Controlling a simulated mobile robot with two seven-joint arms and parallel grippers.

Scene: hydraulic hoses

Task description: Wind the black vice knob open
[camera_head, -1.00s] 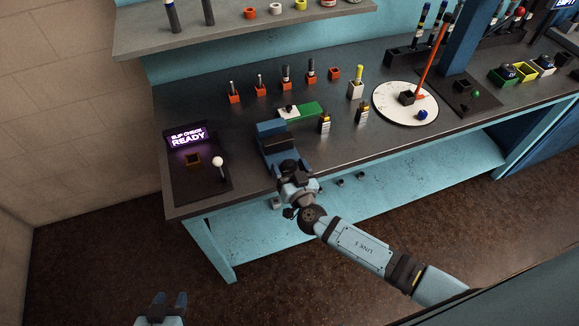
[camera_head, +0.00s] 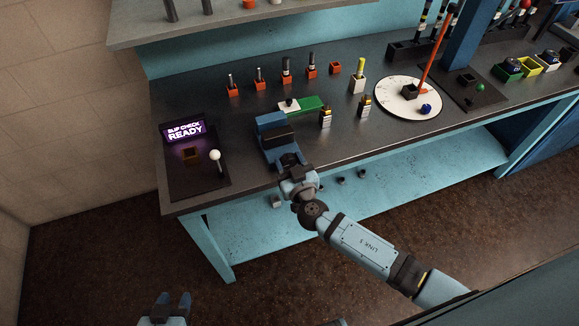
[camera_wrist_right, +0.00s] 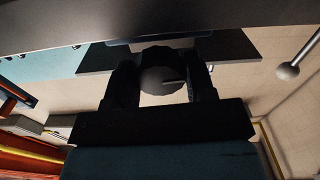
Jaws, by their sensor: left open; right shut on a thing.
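The blue vice (camera_head: 276,138) stands at the front edge of the dark bench. My right gripper (camera_head: 290,163) is at the front of the vice, its arm reaching up from the lower right. In the right wrist view the round black knob (camera_wrist_right: 162,72) sits between the two dark fingers of the right gripper (camera_wrist_right: 163,85), which are shut on it. In the head view the knob is mostly hidden by the gripper. My left gripper (camera_head: 166,305) is open and empty, low at the bottom edge and well away from the bench.
Several small orange holders (camera_head: 259,85) line the back. A white dial (camera_head: 408,99) lies to the right.

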